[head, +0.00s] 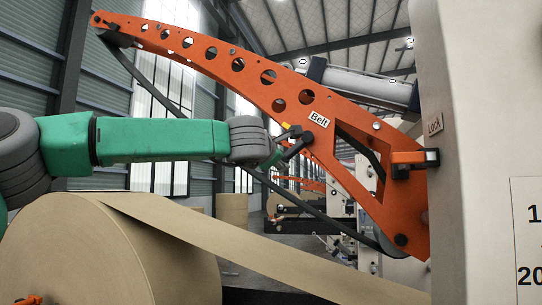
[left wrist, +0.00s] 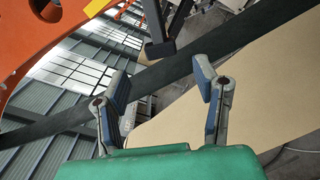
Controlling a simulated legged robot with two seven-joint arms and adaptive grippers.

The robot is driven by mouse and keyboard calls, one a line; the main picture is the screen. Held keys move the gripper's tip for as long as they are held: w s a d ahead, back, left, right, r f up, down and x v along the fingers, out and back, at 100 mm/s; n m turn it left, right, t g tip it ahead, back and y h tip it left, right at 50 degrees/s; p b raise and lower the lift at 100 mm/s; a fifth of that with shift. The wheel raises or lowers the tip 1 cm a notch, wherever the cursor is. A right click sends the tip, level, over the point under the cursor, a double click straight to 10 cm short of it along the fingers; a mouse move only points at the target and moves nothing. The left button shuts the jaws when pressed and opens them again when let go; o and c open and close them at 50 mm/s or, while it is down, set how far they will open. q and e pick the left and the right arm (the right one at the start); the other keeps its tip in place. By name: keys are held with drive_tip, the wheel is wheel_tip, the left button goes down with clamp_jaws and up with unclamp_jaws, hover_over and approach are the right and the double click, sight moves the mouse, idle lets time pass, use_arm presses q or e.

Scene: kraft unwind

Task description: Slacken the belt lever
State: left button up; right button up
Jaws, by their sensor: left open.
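The orange belt arm (head: 235,68) slopes from upper left to lower right, with a white "Belt" label (head: 319,119) on its side. A dark bar-like handle (head: 299,147), apparently the belt lever, sits just below the label. It also shows in the left wrist view as a black bar (left wrist: 160,48) with a squared end. My left gripper (head: 283,152) is beside this handle; in the left wrist view it (left wrist: 162,88) is open and empty. The handle's end lies just beyond the fingertips, not clearly between them. My right gripper is not in view.
A dark belt (head: 318,213) runs below the orange arm and crosses behind my fingers. A large kraft roll (head: 110,250) with its paper web (head: 260,250) lies below my left arm. An orange handle (head: 408,157) near a "Lock" label (head: 435,124) is beside the pale machine panel (head: 480,110).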

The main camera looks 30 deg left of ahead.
use_arm(q)
drive_tip(key=v, duration=0.5)
drive_tip(key=shift+a+f, duration=0.1)
drive_tip(key=shift+f, duration=0.1)
